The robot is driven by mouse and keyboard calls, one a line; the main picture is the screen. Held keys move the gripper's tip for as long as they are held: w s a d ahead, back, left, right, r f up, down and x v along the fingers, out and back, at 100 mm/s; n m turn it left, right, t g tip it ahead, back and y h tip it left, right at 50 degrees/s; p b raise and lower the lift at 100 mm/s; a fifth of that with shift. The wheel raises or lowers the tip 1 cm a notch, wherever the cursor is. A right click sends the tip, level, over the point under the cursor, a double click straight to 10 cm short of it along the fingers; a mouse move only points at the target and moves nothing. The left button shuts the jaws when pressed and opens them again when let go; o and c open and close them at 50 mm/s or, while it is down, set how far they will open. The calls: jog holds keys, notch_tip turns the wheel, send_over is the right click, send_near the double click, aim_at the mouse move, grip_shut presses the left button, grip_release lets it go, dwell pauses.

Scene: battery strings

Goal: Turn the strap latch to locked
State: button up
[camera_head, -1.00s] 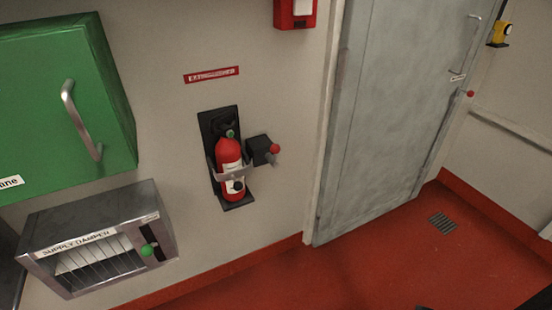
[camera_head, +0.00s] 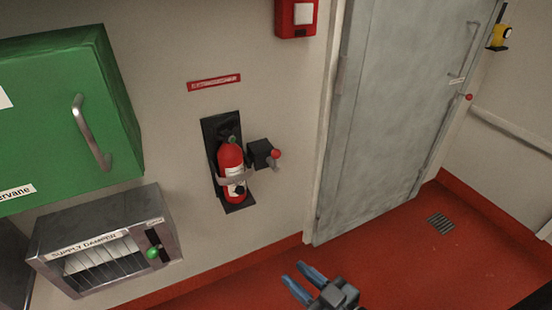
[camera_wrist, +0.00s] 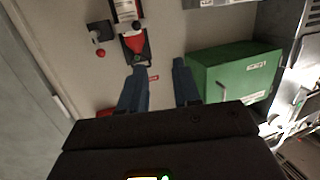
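The strap latch is a black block (camera_head: 259,151) with a red-tipped lever (camera_head: 274,156), just right of the red fire extinguisher (camera_head: 231,168). A grey strap (camera_head: 236,178) runs around the extinguisher, which stands upright on a black wall bracket (camera_head: 216,130). The latch block also shows at the upper left of the upside-down wrist view (camera_wrist: 99,31), beside the extinguisher (camera_wrist: 134,42). My gripper (camera_head: 293,273) is open and empty, with blue fingers apart. It is low in the head view, below and right of the latch, apart from it. The wrist view shows both fingers (camera_wrist: 159,68) spread.
A green cabinet (camera_head: 50,120) with a handle and a supply damper box (camera_head: 105,240) with a green knob are on the wall at left. A grey door (camera_head: 385,120) is at right. A red alarm box (camera_head: 296,17) is above. The red floor (camera_head: 400,265) is clear.

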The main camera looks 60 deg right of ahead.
jog(key=w+d+f+m+h+p, duration=0.2)
jog(key=w+d+m+h, duration=0.15)
jog(key=w+d, duration=0.75)
jog(key=m+g+h+p, duration=0.2)
jog(key=g+h, duration=0.1)
jog(key=h, duration=0.1)
send_near(276, 166)
jog(key=x, duration=0.3)
jog(key=shift+r+b+x, duration=0.2)
jog(key=shift+b+x, duration=0.25)
jog(key=shift+x, duration=1.45)
jog(key=shift+r+b+x, duration=0.15)
jog(key=shift+b+x, duration=0.25)
jog(key=shift+x, duration=1.5)
jog(key=shift+c, duration=0.4)
grip_shut()
